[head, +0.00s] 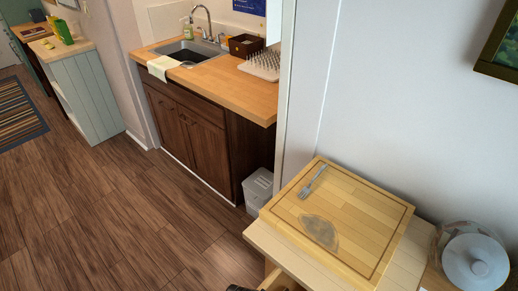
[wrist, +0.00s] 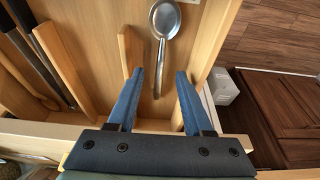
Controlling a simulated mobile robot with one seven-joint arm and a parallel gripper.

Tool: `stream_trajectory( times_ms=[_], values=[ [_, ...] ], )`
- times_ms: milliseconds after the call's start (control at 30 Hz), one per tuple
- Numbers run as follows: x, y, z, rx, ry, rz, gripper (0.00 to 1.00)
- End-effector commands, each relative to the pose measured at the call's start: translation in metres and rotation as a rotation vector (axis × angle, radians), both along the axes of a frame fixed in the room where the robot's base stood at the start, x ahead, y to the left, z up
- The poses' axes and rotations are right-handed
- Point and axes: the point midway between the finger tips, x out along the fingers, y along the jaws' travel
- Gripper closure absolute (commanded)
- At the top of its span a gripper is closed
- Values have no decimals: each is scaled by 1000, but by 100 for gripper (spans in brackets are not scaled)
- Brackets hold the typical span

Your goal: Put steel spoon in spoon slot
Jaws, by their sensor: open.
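The steel spoon (wrist: 164,20) lies in a wooden compartment of an open drawer in the wrist view, bowl toward the top of the picture and handle pointing down toward my gripper. My gripper (wrist: 160,76) is open, with one blue finger on each side of the spoon's handle; I see no contact. A short wooden divider (wrist: 127,48) stands left of the spoon and the drawer's side wall (wrist: 213,40) is at its right. No label shows which compartment is the spoon slot. The spoon is not visible in the head view.
Dark-handled utensils (wrist: 38,52) lie in the compartment at the left. In the head view, a cutting board (head: 374,218) with a fork (head: 313,181) sits on the counter, and a lidded jar (head: 474,262) stands at the right. A small white bin (head: 258,188) is on the floor.

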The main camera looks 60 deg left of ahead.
Motion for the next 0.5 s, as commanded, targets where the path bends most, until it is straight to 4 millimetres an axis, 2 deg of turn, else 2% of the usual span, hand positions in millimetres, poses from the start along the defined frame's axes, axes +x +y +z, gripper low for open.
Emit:
stream_trajectory(
  times_ms=[300,500],
  values=[
    [-17,-4,62,3,-4,1,49],
    [-23,-6,86,0,-2,1,49]
  ],
)
